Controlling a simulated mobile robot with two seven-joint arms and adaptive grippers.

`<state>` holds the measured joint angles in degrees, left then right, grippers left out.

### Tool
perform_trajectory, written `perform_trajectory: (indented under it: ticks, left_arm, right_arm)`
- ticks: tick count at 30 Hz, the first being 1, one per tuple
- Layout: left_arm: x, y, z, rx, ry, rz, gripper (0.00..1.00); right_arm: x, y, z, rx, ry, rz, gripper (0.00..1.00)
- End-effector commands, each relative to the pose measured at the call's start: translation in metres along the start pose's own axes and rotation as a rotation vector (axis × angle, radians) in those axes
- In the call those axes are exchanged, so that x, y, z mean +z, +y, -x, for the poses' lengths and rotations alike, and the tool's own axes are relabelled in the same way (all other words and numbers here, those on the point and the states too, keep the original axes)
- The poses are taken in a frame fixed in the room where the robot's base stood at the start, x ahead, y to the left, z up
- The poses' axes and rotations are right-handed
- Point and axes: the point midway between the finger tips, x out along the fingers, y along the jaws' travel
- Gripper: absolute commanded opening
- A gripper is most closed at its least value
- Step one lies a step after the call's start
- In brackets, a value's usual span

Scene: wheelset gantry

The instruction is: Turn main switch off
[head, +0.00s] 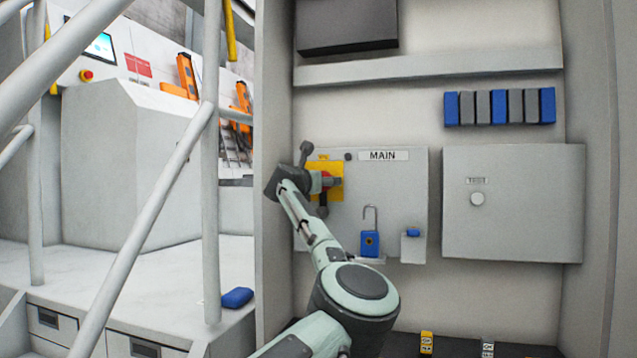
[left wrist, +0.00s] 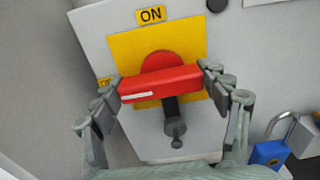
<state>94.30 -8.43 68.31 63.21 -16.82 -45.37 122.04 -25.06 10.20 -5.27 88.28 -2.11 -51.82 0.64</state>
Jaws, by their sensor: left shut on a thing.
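The main switch has a red handle (left wrist: 160,84) on a yellow plate (left wrist: 190,40), on a grey box labelled MAIN (head: 400,190). In the left wrist view the handle lies nearly level, its right end slightly higher. An ON label (left wrist: 151,15) is above it; a yellow label (left wrist: 104,82), partly hidden, is beside its left end. My left gripper (head: 326,181) is at the switch, its fingers at both ends of the handle, shut on it. A dark rod with a round end (left wrist: 173,125) shows below the handle. My right gripper is not in view.
A blue padlock with open shackle (head: 370,243) is at the box's lower part, beside a small holder with a blue item (head: 412,233). Another grey box (head: 520,205) is to the right. Railings (head: 211,200) stand left. Blue and grey blocks (head: 499,107) line the back wall.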

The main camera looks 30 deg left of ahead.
Motion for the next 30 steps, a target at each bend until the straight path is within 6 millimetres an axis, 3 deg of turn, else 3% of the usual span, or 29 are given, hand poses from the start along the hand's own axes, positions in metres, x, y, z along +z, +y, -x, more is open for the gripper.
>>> perform_trajectory:
  ticks: [9, 10, 15, 26, 30]
  left_arm:
    - [-0.001, -0.001, 0.0, -0.002, 0.001, 0.012, 0.23]
    - [-0.001, -0.001, 0.0, -0.002, 0.001, 0.012, 0.76]
    - [-0.001, 0.0, 0.0, -0.001, 0.0, 0.01, 0.97]
    - [0.0, 0.0, 0.001, 0.0, 0.0, 0.006, 0.97]
    - [0.0, -0.001, 0.012, 0.001, -0.001, 0.006, 0.97]
  right_arm:
    - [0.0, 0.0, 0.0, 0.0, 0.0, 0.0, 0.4]
    - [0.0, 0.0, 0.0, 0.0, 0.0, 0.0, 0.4]
    - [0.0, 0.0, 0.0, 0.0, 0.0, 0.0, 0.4]
    - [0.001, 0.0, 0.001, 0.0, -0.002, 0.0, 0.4]
    - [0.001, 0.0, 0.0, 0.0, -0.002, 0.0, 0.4]
